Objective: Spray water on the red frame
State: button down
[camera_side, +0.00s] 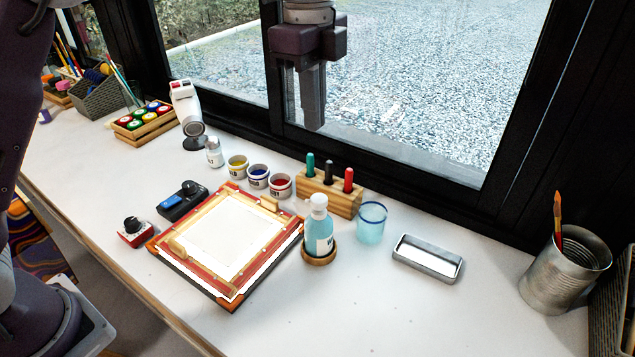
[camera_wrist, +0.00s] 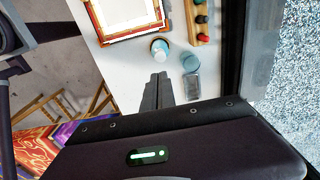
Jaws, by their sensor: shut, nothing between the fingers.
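The red frame (camera_side: 168,256) lies flat on the white table, with a pale sheet stretched inside it and wooden pieces on its edges. Part of it shows in the wrist view (camera_wrist: 97,22). A bottle of blue liquid with a white top (camera_side: 318,232) stands upright on a round wooden coaster (camera_side: 320,260), by the frame's right corner. In the wrist view the bottle (camera_wrist: 160,48) is seen from above. My gripper (camera_side: 314,126) is shut and empty, pointing down, high above the table in front of the window. Its fingers (camera_wrist: 158,78) also show closed in the wrist view.
Right of the bottle are a blue glass (camera_side: 371,223), a metal tray (camera_side: 428,258) and a tin can with a brush (camera_side: 565,272). Behind are a wooden block with coloured handles (camera_side: 330,193) and several paint pots (camera_side: 258,177). The front right of the table is clear.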

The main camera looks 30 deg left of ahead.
aim_at(316, 198)
jog(key=f, duration=1.4)
jog(key=shift+d, duration=0.2)
jog(key=shift+s+f, duration=0.1)
jog(key=shift+f, duration=1.15)
notch_tip(316, 198, up, 15)
jog(key=shift+a, duration=0.2)
